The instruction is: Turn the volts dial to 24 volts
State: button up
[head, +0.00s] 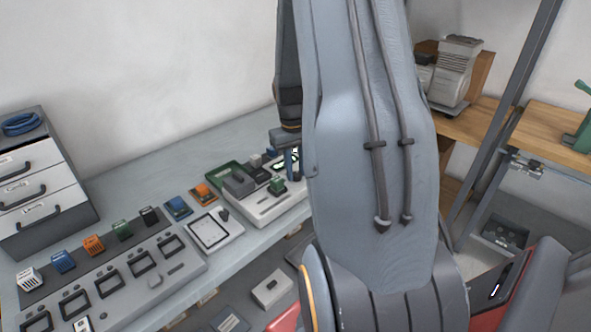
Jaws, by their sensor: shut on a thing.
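My gripper (291,163) is at the far right end of the bench, just left of my large grey arm link, pointing down at a light grey unit (262,212). It is shut on what seems to be the volts dial. The dial itself is hidden by the fingers and the arm, so its setting and markings cannot be read. A small lit green-white display shows beside the fingers. A green block (277,185) sits on the unit just below the gripper.
A green tray (222,172) with grey blocks adjoins the unit. Left along the bench (150,160) are blue and orange blocks, a white tablet-like panel (208,232), a panel of square frames (110,280) and drawers (43,190). A compressor (455,75) stands on the right shelf.

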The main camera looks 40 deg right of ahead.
aim_at(295, 174)
jog(key=o, duration=1)
jog(key=shift+o, duration=0.2)
jog(key=shift+r, duration=0.1)
jog(key=shift+a+r+b, duration=0.15)
jog(key=shift+r+b, duration=0.85)
jog(key=shift+r, duration=2.85)
